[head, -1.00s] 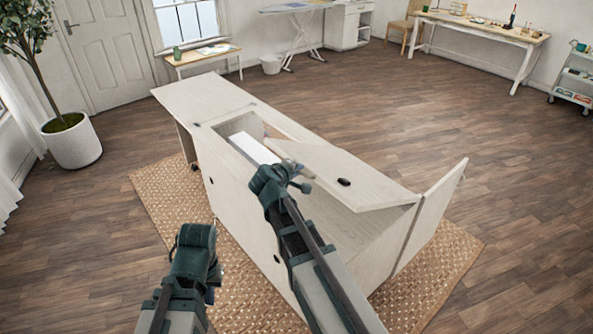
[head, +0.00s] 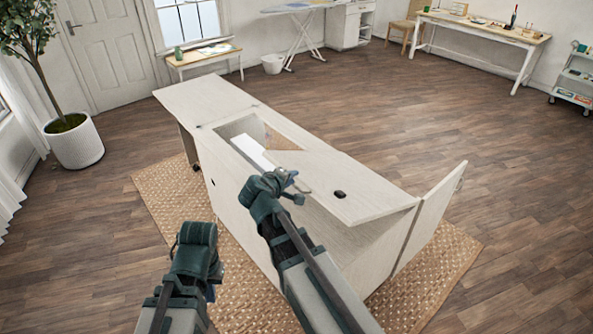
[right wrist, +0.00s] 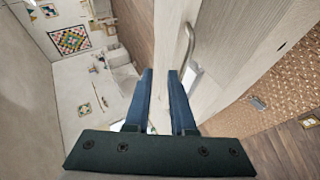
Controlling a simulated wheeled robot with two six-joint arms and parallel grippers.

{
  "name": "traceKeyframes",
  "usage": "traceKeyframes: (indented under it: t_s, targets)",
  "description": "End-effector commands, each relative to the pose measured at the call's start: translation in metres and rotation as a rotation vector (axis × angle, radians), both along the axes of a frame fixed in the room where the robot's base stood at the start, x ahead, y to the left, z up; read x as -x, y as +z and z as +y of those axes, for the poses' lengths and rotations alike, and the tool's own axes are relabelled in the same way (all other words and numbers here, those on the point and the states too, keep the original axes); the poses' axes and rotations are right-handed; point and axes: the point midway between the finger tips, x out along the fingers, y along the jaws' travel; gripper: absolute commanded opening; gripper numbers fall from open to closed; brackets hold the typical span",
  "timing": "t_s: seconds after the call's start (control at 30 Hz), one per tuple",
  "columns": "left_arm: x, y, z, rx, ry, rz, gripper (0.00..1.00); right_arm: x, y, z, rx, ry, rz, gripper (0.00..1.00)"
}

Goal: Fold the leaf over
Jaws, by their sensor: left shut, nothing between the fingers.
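The leaf (head: 345,180) is a pale wooden panel with a dark oval on it, tilted over the top of the cabinet (head: 236,190). My right gripper (head: 290,182) is at its near left edge. In the right wrist view the fingers (right wrist: 162,80) stand close on either side of a pale panel edge (right wrist: 166,25), and appear shut on it. Just where they touch is hard to see. My left gripper (head: 197,238) is shut and empty, in front of the cabinet and apart from it.
Left of the leaf, the cabinet top has an open well (head: 240,128) with a white block (head: 252,152) inside. A flat top panel (head: 203,98) extends at the far left. A side panel (head: 432,215) stands upright at the right. A woven rug (head: 155,205) lies below; the surrounding floor is clear.

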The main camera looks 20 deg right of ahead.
Motion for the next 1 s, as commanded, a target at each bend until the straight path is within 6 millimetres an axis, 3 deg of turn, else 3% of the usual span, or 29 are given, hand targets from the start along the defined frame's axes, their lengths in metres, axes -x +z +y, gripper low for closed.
traceKeyframes:
  t_s: [0.1, 0.4, 1.0]
  targets:
    - [0.000, 0.019, 0.000, 0.000, 0.000, 0.000, 0.00, 0.019, 0.019, 0.016, 0.000, 0.002, 0.000, 0.23]
    - [0.000, 0.037, 0.000, 0.000, -0.001, 0.000, 0.00, 0.045, 0.037, 0.042, -0.001, 0.000, 0.000, 0.23]
    - [0.000, 0.039, 0.000, 0.000, -0.001, 0.000, 0.00, 0.049, 0.039, 0.047, -0.002, -0.002, 0.001, 0.23]
